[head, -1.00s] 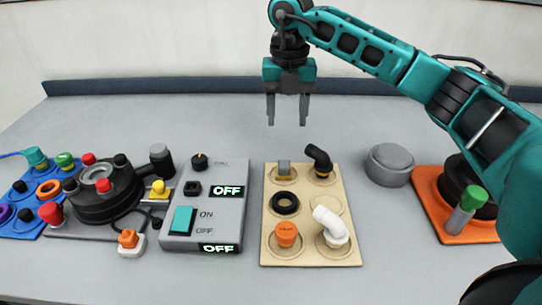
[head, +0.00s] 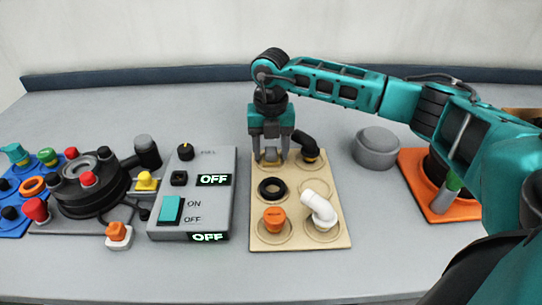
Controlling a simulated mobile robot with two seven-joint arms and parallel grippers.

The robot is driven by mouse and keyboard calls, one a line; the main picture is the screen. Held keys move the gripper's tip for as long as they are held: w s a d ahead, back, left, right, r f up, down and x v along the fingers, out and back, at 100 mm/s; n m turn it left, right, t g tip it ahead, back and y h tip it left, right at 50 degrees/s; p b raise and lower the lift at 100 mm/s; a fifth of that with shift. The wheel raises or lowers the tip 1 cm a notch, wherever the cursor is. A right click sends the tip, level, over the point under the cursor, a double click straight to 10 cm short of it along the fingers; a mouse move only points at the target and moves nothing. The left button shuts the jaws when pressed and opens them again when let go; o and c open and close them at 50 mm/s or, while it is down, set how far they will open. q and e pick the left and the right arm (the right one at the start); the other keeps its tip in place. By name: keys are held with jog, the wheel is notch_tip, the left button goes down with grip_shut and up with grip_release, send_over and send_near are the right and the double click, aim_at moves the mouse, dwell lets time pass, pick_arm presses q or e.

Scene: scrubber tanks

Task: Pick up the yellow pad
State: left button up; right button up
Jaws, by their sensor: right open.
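The only clearly yellow thing is a small block (head: 146,181) on a grey plate at the left, beside the black round machine; I cannot tell for sure that it is the pad. My right gripper (head: 270,156) is open and points down over the far left spot of the beige board (head: 330,240). Its fingers stand on either side of a small grey fitting (head: 271,156), partly hidden by them. I cannot tell whether they touch it. My left gripper is not in view.
The board also carries a black elbow (head: 309,149), a black ring (head: 272,188), an orange cap (head: 274,218) and a white elbow (head: 320,208). A grey switch box (head: 219,217) stands left. A grey round lid (head: 376,147) and orange base (head: 440,208) stand right.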

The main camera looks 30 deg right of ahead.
aim_at(271, 148)
jog(key=shift+c, duration=0.3)
jog(key=c, duration=0.7)
jog(key=shift+c, duration=0.2)
notch_tip(271, 148, up, 20)
jog(key=p, duration=0.1)
jog(key=o, duration=0.4)
jog(key=c, duration=0.3)
